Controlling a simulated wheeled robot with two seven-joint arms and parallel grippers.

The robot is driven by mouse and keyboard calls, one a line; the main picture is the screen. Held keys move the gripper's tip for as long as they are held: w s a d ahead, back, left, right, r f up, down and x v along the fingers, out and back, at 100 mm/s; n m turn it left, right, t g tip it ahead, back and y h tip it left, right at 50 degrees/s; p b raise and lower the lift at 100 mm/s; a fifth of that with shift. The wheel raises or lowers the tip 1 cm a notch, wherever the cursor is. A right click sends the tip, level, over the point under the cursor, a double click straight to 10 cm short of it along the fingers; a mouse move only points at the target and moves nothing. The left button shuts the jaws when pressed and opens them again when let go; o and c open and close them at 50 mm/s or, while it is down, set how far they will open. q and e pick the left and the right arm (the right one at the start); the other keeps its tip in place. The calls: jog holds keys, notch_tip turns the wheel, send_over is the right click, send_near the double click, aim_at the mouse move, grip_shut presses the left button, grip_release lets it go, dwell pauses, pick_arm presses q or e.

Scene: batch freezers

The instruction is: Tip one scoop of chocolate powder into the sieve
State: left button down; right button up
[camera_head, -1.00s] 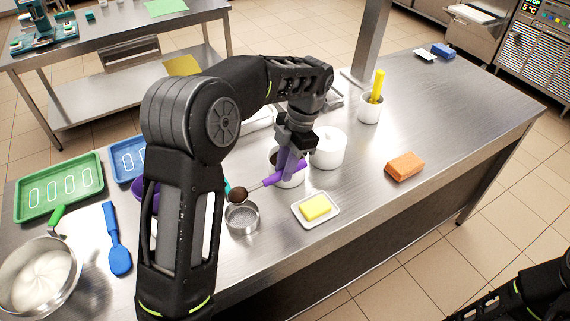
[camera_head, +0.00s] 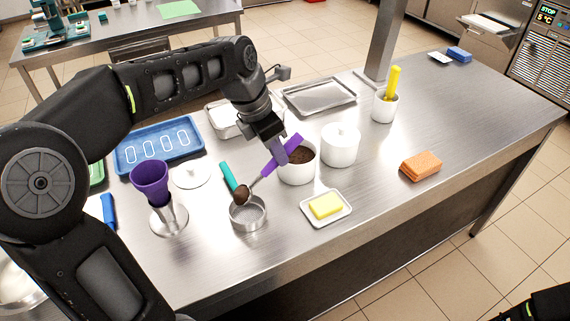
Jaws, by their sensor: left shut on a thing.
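My left gripper (camera_head: 276,152) is shut on the purple handle of a scoop (camera_head: 285,154). The scoop's bowl holds dark brown powder (camera_head: 243,194) and hangs over the far rim of the round metal sieve (camera_head: 248,217). A teal handle (camera_head: 228,176) runs toward the sieve; the scoop hides where it meets it. The white pot of chocolate powder (camera_head: 297,173) stands open beside my gripper, with brown powder inside. Of my right arm only a dark part shows at the bottom right corner; its gripper is out of view.
A lidded white pot (camera_head: 341,147) stands right of the powder pot. A butter dish (camera_head: 343,214) is in front. A purple cup on a metal stand (camera_head: 150,181) and a white lid (camera_head: 192,174) are left of the sieve.

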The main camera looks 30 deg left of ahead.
pick_arm(q)
jog(key=s+t+b, duration=0.1)
jog(key=a+r+t+h+b, duration=0.1)
jog(key=b, duration=0.1)
jog(key=shift+s+a+r, duration=0.1)
jog(key=shift+s, duration=0.25)
jog(key=s+a+t+h+b, duration=0.1)
jog(key=b, duration=0.1)
jog(key=s+a+r+t+h+b, duration=0.1)
jog(key=b, duration=0.2)
jog(key=shift+s+t, duration=0.3)
jog(key=shift+s, duration=0.05)
jog(key=shift+s+a+r+t+h+b, duration=0.25)
jog(key=shift+s+r+t+h+b, duration=0.2)
jog(key=shift+b, duration=0.25)
jog(key=shift+a+r, duration=0.1)
jog(key=shift+r, duration=0.05)
